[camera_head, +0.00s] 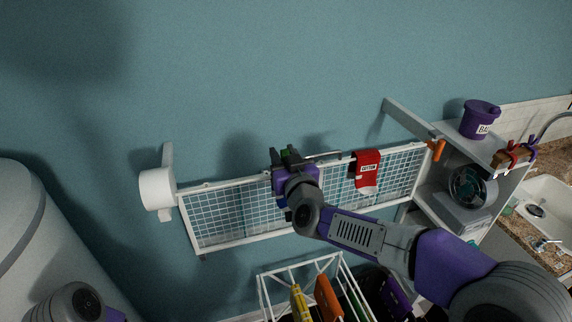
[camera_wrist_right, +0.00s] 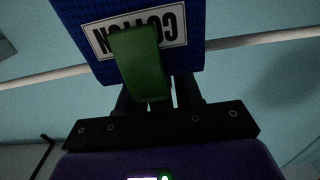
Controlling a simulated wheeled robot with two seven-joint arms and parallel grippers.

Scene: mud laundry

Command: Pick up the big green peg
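The green peg (camera_wrist_right: 143,62) stands out in front of a blue cloth (camera_wrist_right: 85,35) with a COTTON label in the right wrist view. Only a small bit of the peg (camera_head: 285,154) shows in the head view. My right gripper (camera_head: 285,155) is at the top rail of the drying rack (camera_head: 230,183). Its dark fingers (camera_wrist_right: 158,92) lie on either side of the peg's near end in the right wrist view. I cannot tell whether they press on it. The blue cloth is mostly hidden behind my right arm in the head view. My left gripper is out of view.
A red sock (camera_head: 367,172) hangs on the rack to the right. A white wire basket (camera_head: 300,275) with coloured items stands below. An orange peg (camera_head: 436,148), a shelf (camera_head: 450,150) with a purple bucket (camera_head: 480,119) and a sink (camera_head: 545,205) are at right.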

